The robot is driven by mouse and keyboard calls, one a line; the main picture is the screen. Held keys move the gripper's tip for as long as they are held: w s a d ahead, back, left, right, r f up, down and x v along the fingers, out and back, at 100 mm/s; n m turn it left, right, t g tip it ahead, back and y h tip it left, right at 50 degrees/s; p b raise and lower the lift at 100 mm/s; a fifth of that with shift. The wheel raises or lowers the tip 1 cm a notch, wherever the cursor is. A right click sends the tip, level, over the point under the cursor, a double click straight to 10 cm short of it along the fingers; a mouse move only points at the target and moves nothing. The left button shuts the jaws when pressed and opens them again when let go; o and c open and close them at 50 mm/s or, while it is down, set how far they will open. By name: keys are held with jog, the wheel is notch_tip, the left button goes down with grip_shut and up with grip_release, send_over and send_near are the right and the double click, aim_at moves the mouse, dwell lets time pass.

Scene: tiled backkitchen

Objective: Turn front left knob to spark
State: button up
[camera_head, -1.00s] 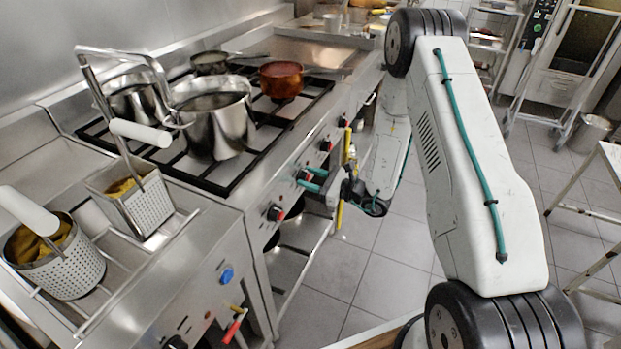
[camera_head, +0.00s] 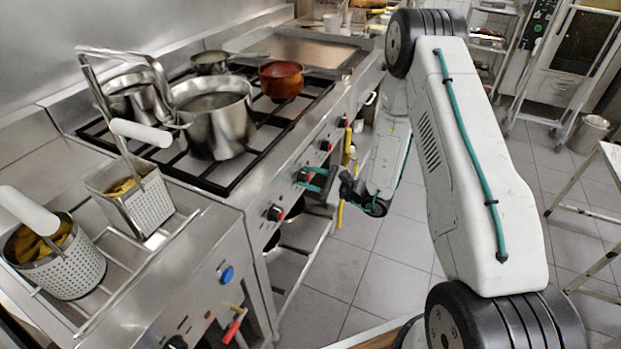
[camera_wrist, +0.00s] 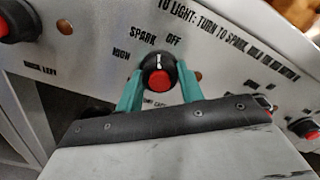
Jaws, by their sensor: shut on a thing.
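The front left knob (camera_wrist: 160,87) is black with a red centre. In the wrist view its white mark points roughly up, between the printed words SPARK and OFF. My gripper (camera_wrist: 159,74) has its two green fingers on either side of the knob, shut on it. The label under the knob is partly hidden by the gripper. In the head view my gripper (camera_head: 309,179) is at the stove's front panel, at the second knob from the near end, which it partly covers.
The back left knob (camera_wrist: 17,22) is to the left, and another knob (camera_wrist: 303,127) is to the right. Pots (camera_head: 215,125) stand on the stove above the panel. Fryer baskets (camera_head: 142,208) are at the near left.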

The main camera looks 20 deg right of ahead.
jog(key=shift+n, duration=1.3)
jog(key=o, duration=1)
jog(key=shift+s+d, duration=0.1)
jog(key=v, duration=0.7)
jog(key=shift+s+d, duration=0.25)
